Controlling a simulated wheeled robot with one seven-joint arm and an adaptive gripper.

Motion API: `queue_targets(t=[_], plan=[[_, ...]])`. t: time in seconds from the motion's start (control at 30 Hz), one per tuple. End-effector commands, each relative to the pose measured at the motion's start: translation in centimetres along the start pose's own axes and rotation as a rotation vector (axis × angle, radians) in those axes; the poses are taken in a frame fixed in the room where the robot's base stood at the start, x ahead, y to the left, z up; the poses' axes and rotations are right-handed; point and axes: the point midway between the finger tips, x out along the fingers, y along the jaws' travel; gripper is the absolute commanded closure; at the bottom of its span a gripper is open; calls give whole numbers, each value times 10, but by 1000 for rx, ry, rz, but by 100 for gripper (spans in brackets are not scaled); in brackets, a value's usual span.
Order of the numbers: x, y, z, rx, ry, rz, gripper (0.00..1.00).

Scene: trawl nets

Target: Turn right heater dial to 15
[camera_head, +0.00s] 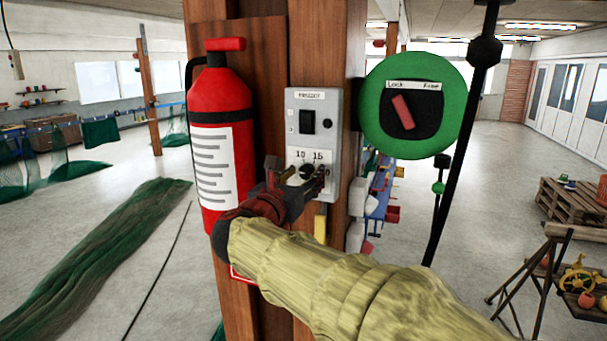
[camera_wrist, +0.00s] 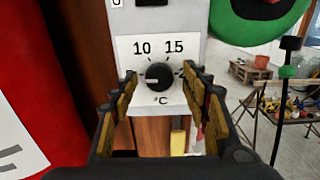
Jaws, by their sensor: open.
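The heater control box (camera_head: 313,135) is a light grey panel on the wooden post, with a black switch above and a dial below. The round black dial (camera_wrist: 159,77) sits under the printed numbers 10 and 15 in the wrist view. A pale mark on the dial points left, below the 10. The dial also shows small in the head view (camera_head: 306,171). My gripper (camera_wrist: 161,80) is open, with one finger on each side of the dial and a visible gap on both sides. The fingers hide parts of the scale at left and right.
A red fire extinguisher (camera_head: 219,140) hangs close on the left of the box. A round green disc (camera_head: 445,75) with a red lever is close on the right. The wooden post (camera_head: 262,60) stands behind. Nets lie on the floor at left.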

Motion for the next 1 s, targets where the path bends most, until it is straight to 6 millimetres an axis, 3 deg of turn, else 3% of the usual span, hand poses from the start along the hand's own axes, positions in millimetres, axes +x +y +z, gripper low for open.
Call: queue_targets(t=[0.23, 1.0], plan=[[1, 0, -1, 0, 1, 0, 55], [0, 0, -1, 0, 0, 0, 98]])
